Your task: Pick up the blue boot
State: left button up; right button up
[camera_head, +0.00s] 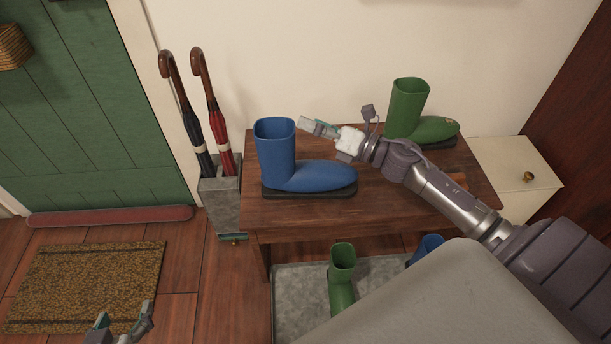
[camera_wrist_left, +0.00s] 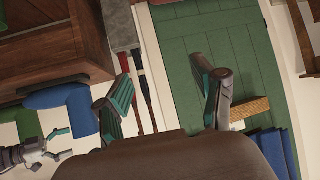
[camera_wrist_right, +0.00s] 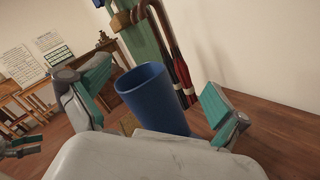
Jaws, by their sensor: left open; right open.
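A blue boot (camera_head: 312,176) stands upright on a dark base on the wooden bench (camera_head: 400,203), toe to the right. My right gripper (camera_head: 312,125) is open and empty above the boot's foot, just right of its shaft. In the right wrist view the boot's open shaft (camera_wrist_right: 155,95) shows ahead, between the spread fingers, with no visible contact. My left gripper (camera_head: 122,326) is open and empty, low at the bottom left, away from the bench.
A green boot (camera_head: 406,107) stands on the bench behind my right arm. Another green boot (camera_head: 342,275) is on the grey tray (camera_head: 300,290) below. An umbrella stand (camera_head: 222,205) with two umbrellas adjoins the bench's left end. A doormat (camera_head: 85,285) lies on the floor.

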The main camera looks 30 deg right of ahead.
aim_at(293, 144)
jog(key=s+d+f+n+g+y, duration=0.15)
jog(key=s+d+n+g, duration=0.25)
jog(key=d+n+g, duration=0.55)
jog(key=w+a+n, duration=0.1)
jog(key=a, duration=0.2)
jog(key=w+a+f+n, duration=0.1)
jog(key=a+n, duration=0.1)
jog(key=a, duration=0.1)
jog(key=w+a+f+n+b, duration=0.1)
jog(key=a, duration=0.2)
jog(key=shift+w+a+f+n, duration=0.1)
jog(key=shift+f+n, duration=0.15)
jog(key=shift+b+x, duration=0.4)
jog(key=shift+x, duration=2.3)
jog(key=shift+w, duration=0.1)
jog(key=c, duration=1.5)
pick_arm(q)
jog(key=w+d+r+t+h, duration=0.1)
jog(key=w+r+t, duration=0.1)
jog(key=r, duration=0.4)
jog(key=w+d+r+t+h, duration=0.1)
jog(key=w+d+r+t, duration=0.1)
jog(key=r+t, duration=0.3)
jog(key=shift+w+r+t+h, duration=0.25)
jog(key=shift+r+t+h, duration=0.05)
jog(key=shift+r, duration=0.2)
pick_arm(e)
jog(key=shift+r+y, duration=0.1)
jog(key=shift+y, duration=0.15)
jog(key=shift+c, duration=1)
